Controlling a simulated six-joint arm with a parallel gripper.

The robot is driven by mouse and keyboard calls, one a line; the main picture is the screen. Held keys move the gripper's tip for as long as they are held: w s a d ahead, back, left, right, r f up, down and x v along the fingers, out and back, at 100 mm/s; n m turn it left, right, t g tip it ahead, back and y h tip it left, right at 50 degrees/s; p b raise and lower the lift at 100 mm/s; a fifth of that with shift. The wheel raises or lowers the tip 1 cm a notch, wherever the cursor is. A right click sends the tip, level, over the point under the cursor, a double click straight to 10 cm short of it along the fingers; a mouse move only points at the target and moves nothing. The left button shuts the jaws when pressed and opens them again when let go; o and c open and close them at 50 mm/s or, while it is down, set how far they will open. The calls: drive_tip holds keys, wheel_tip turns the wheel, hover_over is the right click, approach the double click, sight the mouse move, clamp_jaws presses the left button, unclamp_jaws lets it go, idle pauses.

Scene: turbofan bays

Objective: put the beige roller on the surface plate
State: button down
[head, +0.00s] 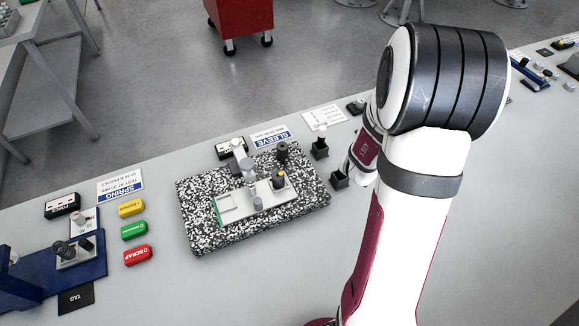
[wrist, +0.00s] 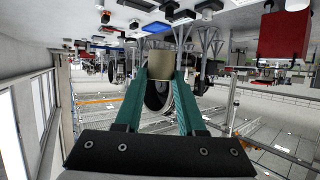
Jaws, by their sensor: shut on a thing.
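The surface plate (head: 205,228) is a speckled black-and-white granite slab lying on the bench in the head view. A light fixture plate with several grey posts stands on it. In the wrist view my gripper (wrist: 161,78) has two teal fingers closed on the beige roller (wrist: 160,62), which sits between the fingertips. A dark rounded shape shows between the fingers below the roller; I cannot tell what it is. In the head view my own arm covers the area right of the plate, and the gripper fingers and roller cannot be made out there.
Yellow (head: 131,208), green (head: 134,231) and red (head: 138,255) labelled blocks lie left of the plate. A blue fixture (head: 75,270) stands at the far left. Small black sockets (head: 340,180) stand just right of the plate. The bench in front of the plate is clear.

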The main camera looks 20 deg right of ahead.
drive_tip(key=w+a+r+n+t+y, duration=0.2)
drive_tip(key=w+a+r+n+y, duration=0.15)
drive_tip(key=a, duration=0.45)
drive_tip(key=w+a+r+n+t+y, duration=0.25)
drive_tip(key=w+a+r, duration=0.2)
drive_tip(key=a, duration=0.35)
drive_tip(key=n+t+y, duration=0.1)
drive_tip(key=n+y, duration=0.6)
hover_over(193, 193)
wheel_tip(193, 193, down, 10)
wheel_tip(193, 193, down, 11)
drive_tip(key=shift+f, duration=0.1)
drive_tip(key=shift+f, duration=0.1)
drive_tip(key=c, duration=0.9)
unclamp_jaws()
drive_tip(key=shift+f, duration=0.1)
drive_tip(key=shift+c, duration=0.2)
drive_tip(key=o, duration=0.4)
drive_tip(key=shift+o, duration=0.2)
